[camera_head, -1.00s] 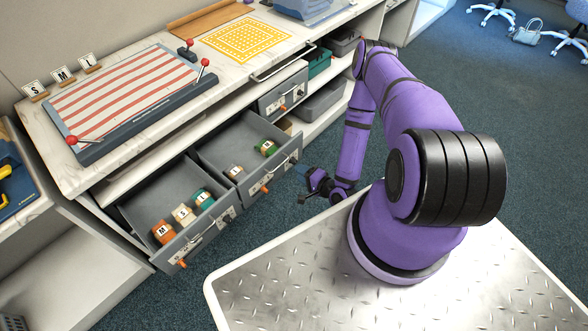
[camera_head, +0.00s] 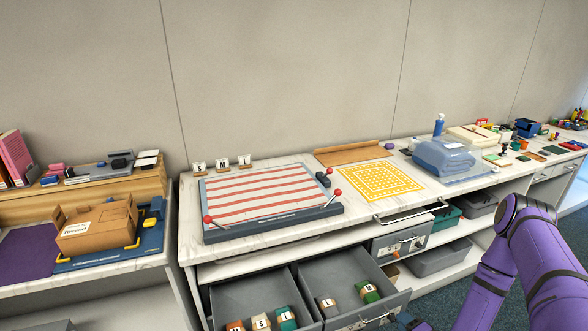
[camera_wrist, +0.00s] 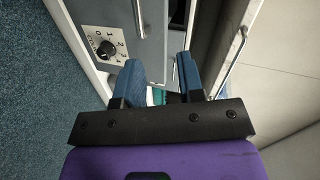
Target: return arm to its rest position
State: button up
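My purple arm (camera_head: 530,262) is folded at the right of the head view, in front of the counter's shelves. In the wrist view my gripper (camera_wrist: 160,78) has its two blue fingers apart with nothing held between them. A grey drawer front with a numbered dial (camera_wrist: 103,46) is beyond the fingers on the left. In the head view only a dark bit of the gripper end shows at the bottom edge, beside the open drawers.
Two open drawers stick out below the counter: the left drawer (camera_head: 222,300) and the right drawer (camera_head: 396,297), both holding lettered rolls. A striped board (camera_head: 262,192) with red-knobbed levers lies on the counter. A cardboard box (camera_head: 97,228) stands at the left.

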jog(key=w+d+r+n+g+h, duration=0.1)
jog(key=w+d+r+n+g, duration=0.15)
jog(key=w+r, duration=0.5)
jog(key=w+d+r+n+g+h, duration=0.15)
jog(key=w+r+n, duration=0.25)
jog(key=r, duration=0.6)
notch_tip(320, 180, up, 21)
jog(key=n+g+h, duration=0.1)
jog(key=n+h, duration=0.2)
jog(key=s+a+r+g+h, duration=0.1)
jog(key=s+a+r, duration=0.1)
jog(key=s+r, duration=0.65)
jog(key=s+a+r+g, duration=0.15)
jog(key=s+r, duration=0.35)
jog(key=r, duration=0.6)
jog(key=s+a+r+n, duration=0.1)
jog(key=s+a+r, duration=0.2)
jog(key=s, duration=0.7)
jog(key=s+a+r+n+y, duration=0.1)
jog(key=s+a+r, duration=0.2)
jog(key=s, duration=0.7)
jog(key=shift+s+a+r+n+g, duration=0.15)
jog(key=shift+a+n+g, duration=0.05)
jog(key=shift+n+g, duration=0.2)
